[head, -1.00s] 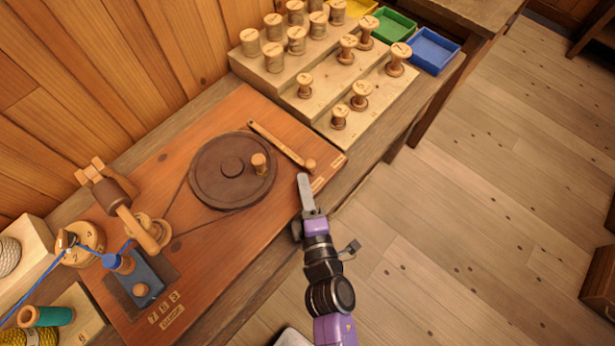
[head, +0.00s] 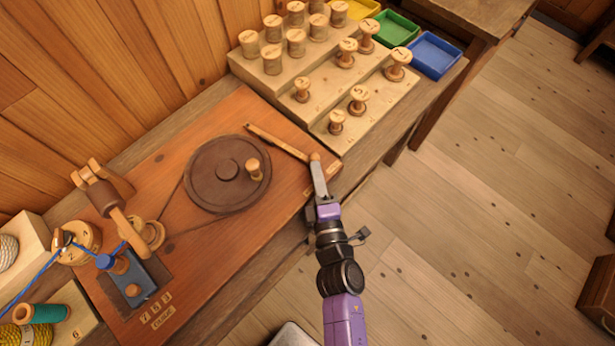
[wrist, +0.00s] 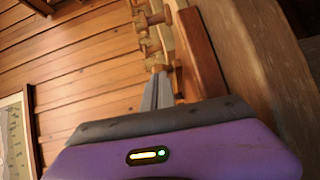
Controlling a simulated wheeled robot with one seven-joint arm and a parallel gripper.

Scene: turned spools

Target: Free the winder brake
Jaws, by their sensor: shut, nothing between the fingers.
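The winder board (head: 205,255) lies on the bench with a dark round wheel (head: 212,188) that carries a small wooden knob (head: 254,168). The brake is probably the thin wooden lever (head: 275,140), which runs from behind the wheel to a round knob (head: 315,157) near the board's right edge. My gripper (head: 318,166) is shut and empty, its fingertips at the front side of that knob, seemingly touching it. The wrist view shows the shut fingers (wrist: 157,92) pointing towards small wooden parts. The fingertips partly hide the knob.
A stepped wooden rack (head: 310,100) with several spools stands behind the lever. Yellow, green (head: 396,28) and blue (head: 433,52) trays lie beyond it. A blue block (head: 140,280) with a spool and blue thread is at the left. The floor at right is open.

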